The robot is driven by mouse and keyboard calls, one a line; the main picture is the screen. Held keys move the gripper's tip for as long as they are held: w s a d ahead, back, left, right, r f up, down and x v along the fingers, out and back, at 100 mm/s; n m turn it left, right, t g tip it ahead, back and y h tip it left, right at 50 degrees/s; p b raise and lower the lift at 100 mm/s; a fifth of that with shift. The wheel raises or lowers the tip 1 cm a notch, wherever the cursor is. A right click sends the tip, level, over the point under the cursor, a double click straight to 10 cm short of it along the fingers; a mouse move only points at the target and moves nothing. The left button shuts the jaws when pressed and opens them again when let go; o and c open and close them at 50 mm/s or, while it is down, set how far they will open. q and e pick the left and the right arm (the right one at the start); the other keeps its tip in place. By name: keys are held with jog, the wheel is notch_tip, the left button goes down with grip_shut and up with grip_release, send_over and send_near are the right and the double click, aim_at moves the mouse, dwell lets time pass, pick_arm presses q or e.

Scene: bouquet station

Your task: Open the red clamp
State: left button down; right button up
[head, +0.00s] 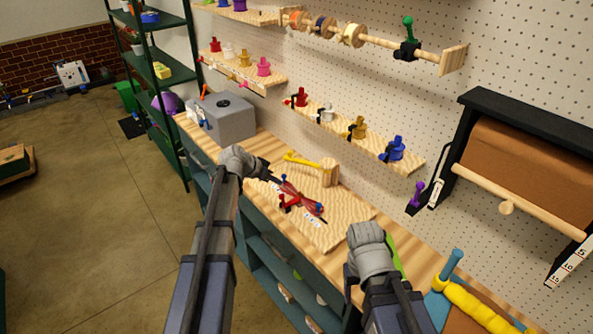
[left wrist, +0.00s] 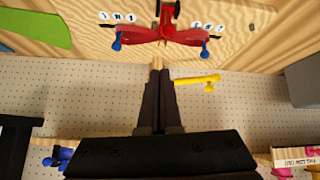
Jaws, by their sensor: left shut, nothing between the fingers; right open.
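The red clamp (head: 297,202) lies on a pale wooden board (head: 345,232) on the bench. In the left wrist view the long red body (left wrist: 165,35) has a darker part at its middle and a blue-ended piece near each end. My left gripper (head: 277,180) is shut and empty, its black fingers pointing toward the clamp from its upper left in the head view. In the left wrist view the left fingertips (left wrist: 160,78) are just short of the clamp's middle, with a gap between. My right gripper (head: 368,258) is open to the right of the board; its fingertips are mostly hidden.
A yellow tool (head: 300,160) and a wooden block (head: 329,172) are behind the clamp. A grey box (head: 222,118) stands at the bench's far end. Wall shelves hold several coloured pieces. A paper roll (head: 530,170) hangs at right; a green item (head: 396,257) is beside my right gripper.

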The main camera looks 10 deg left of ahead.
pick_arm(q)
jog(key=shift+w+a+r, duration=0.25)
jog(key=shift+w+r, duration=0.05)
jog(key=shift+w, duration=0.2)
jog(key=shift+w+a+r, duration=0.2)
jog(key=shift+w+r, duration=0.1)
jog(key=shift+w, duration=0.15)
pick_arm(e)
jog(key=shift+w+d+r, duration=0.15)
jog(key=shift+w+r, duration=0.2)
jog(key=shift+w, duration=0.05)
pick_arm(q)
jog(key=shift+f, duration=0.1)
pick_arm(e)
jog(key=shift+f, duration=0.1)
pick_arm(q)
jog(key=b+x, duration=0.8)
jog(key=x, duration=0.2)
jog(key=shift+w+f, duration=0.1)
jog(key=shift+f, duration=0.25)
jog(key=s, duration=0.1)
jog(key=s+a, duration=0.1)
jog(key=shift+s+a+f+b, duration=0.15)
jog(key=shift+s+f+b, duration=0.1)
jog(key=shift+s+b, duration=0.15)
jog(key=shift+s+a, duration=0.2)
jog(key=shift+s, duration=0.1)
pick_arm(e)
notch_tip(320, 180, down, 9)
